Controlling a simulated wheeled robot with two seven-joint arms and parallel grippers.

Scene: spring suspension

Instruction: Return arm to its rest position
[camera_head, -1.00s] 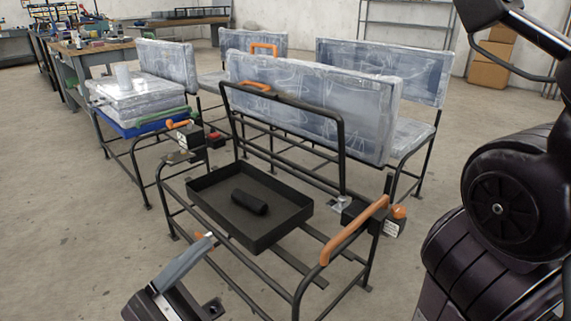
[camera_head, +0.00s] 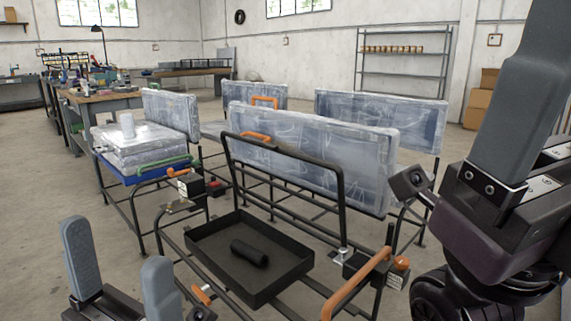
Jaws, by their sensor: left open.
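My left gripper (camera_head: 118,242) is at the lower left. Its two grey fingers point up and stand apart, with nothing between them. My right arm fills the right side, close to the camera. One large grey finger of my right gripper (camera_head: 522,95) points up there. Its other finger is not clearly visible, so its opening cannot be judged. A black spring-like cylinder (camera_head: 249,253) lies in a shallow black tray (camera_head: 283,284) on a black metal frame (camera_head: 341,190). Both grippers are apart from the tray and cylinder.
The frame has orange handles, one (camera_head: 357,283) near its right end. Plastic-wrapped seats (camera_head: 310,150) stand behind it. A blue tray (camera_head: 150,177) with wrapped packages is at the left. A workbench (camera_head: 100,100) and metal shelf (camera_head: 403,75) are farther back. Some floor is bare at left.

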